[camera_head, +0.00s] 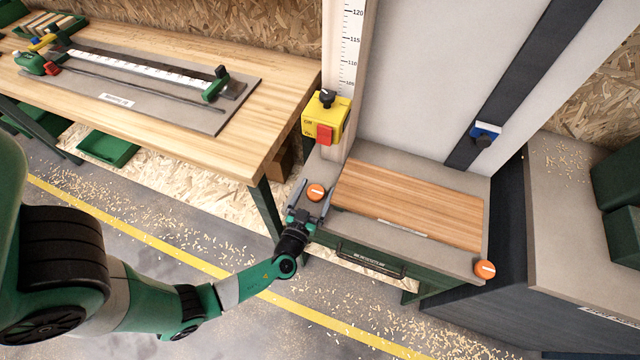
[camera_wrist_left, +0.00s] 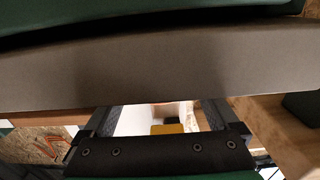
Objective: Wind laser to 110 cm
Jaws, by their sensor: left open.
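The yellow laser box (camera_head: 326,120) with a black knob on top and a red button sits low on the upright scale (camera_head: 351,45), below the lowest readable marks. The 110 mark is above it. An orange knob (camera_head: 315,192) is on the grey bench top below the box. My left gripper (camera_head: 312,197) is open, its fingers on either side of this knob; contact cannot be told. In the left wrist view, the open fingers (camera_wrist_left: 160,115) show with a yellow block (camera_wrist_left: 167,128) beyond them. A second orange knob (camera_head: 485,268) is at the bench's right corner. My right gripper is not in view.
A wooden board (camera_head: 410,205) lies on the bench before a tall pale panel (camera_head: 425,80). A dark rail with a blue clamp (camera_head: 486,131) slants at right. A wooden workbench (camera_head: 220,155) with a ruler jig stands left. A drawer handle (camera_head: 370,262) sticks out at the front.

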